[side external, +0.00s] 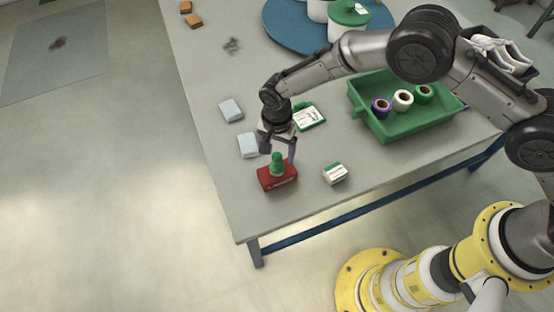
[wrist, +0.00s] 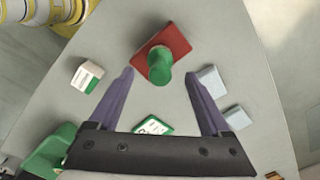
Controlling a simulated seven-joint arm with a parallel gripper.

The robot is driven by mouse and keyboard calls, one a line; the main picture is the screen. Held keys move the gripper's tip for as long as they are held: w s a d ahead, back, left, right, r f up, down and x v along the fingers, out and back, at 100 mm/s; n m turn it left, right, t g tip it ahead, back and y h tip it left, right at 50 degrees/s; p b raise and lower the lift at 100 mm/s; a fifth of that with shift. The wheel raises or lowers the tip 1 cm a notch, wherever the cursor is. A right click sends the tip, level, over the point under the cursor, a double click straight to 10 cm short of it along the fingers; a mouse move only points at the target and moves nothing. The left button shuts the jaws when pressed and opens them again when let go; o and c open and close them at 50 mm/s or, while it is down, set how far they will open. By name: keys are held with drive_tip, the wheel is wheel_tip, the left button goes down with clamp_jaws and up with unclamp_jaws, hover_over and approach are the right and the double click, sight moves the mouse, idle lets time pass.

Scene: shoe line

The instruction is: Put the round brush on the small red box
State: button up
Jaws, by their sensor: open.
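The small red box (side external: 290,181) lies near the table's front corner. A green round-headed thing, which looks like the round brush (side external: 277,165), stands upright on top of it. In the wrist view the brush (wrist: 160,66) rests on the red box (wrist: 174,37), ahead of and between my fingertips. My gripper (side external: 279,153) is open just above and behind the brush, with nothing held. In the wrist view my gripper (wrist: 159,74) has its two purple fingers spread wide, with a gap to each side of the brush.
A white-and-green box (side external: 335,173) stands right of the red box. Two pale blocks (side external: 231,110) (side external: 248,145) lie to the left. A green-edged card (side external: 309,117) lies behind my gripper. A green tray (side external: 376,128) holds several rolls. The table's front edge is close.

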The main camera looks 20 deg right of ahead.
wheel_tip(320, 180, up, 6)
drive_tip(key=shift+f, duration=0.15)
drive_tip(key=s+d+r+n+t, duration=0.1)
drive_tip(key=s+d+r+n, duration=0.15)
drive_tip(key=d+r, duration=0.8)
drive_tip(key=s+d+r+n+t, duration=0.1)
drive_tip(key=s+d+r+n, duration=0.15)
drive_tip(key=d+r, duration=0.85)
drive_tip(key=s+d+r+n+t, duration=0.2)
drive_tip(key=s+d+r, duration=0.4)
drive_tip(key=s+r, duration=0.45)
drive_tip(key=s+d+f+n, duration=0.1)
drive_tip(key=s+d, duration=0.1)
drive_tip(key=s, duration=0.4)
drive_tip(key=s+d+f+n+t, duration=0.1)
drive_tip(key=s+d+f, duration=0.1)
drive_tip(key=s, duration=0.4)
drive_tip(key=shift+d+f+t, duration=0.2)
drive_tip(key=shift+d+t, duration=0.05)
drive_tip(key=shift+t, duration=0.05)
